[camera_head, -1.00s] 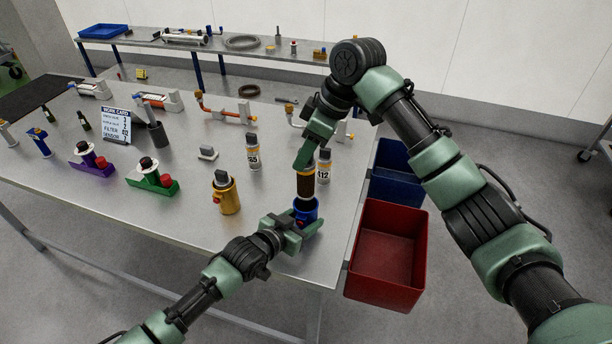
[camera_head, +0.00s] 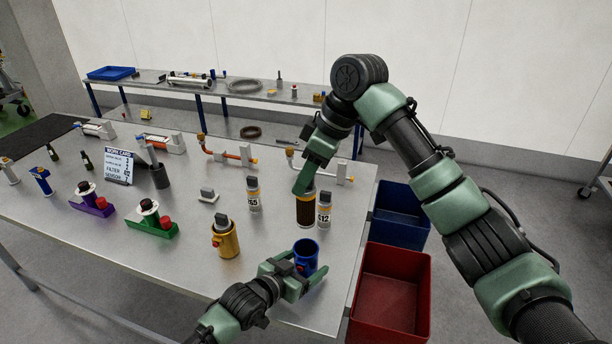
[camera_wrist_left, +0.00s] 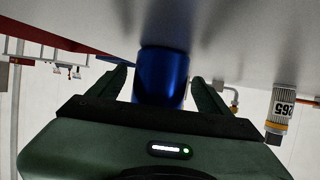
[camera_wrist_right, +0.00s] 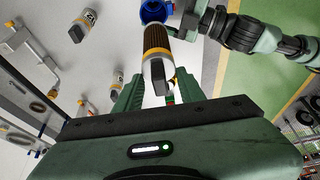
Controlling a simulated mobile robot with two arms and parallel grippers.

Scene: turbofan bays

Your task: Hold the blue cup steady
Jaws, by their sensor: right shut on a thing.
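The blue cup (camera_head: 306,256) stands upright near the table's front right edge, its mouth open. My left gripper (camera_head: 300,279) is open around it, one finger on each side; the left wrist view also shows the cup (camera_wrist_left: 163,75) between the fingers, with a gap at least on the left side. My right gripper (camera_head: 303,186) is shut on a brown filter cartridge (camera_head: 306,211), held upright behind the cup and apart from it. The right wrist view shows the cartridge (camera_wrist_right: 157,45) with its pale end between the fingers and the cup beyond.
A gold cup (camera_head: 225,239) is to the left. A red bin (camera_head: 390,290) and a blue bin (camera_head: 400,215) are beyond the right edge. Green (camera_head: 150,224) and purple (camera_head: 93,205) fixtures stand further left.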

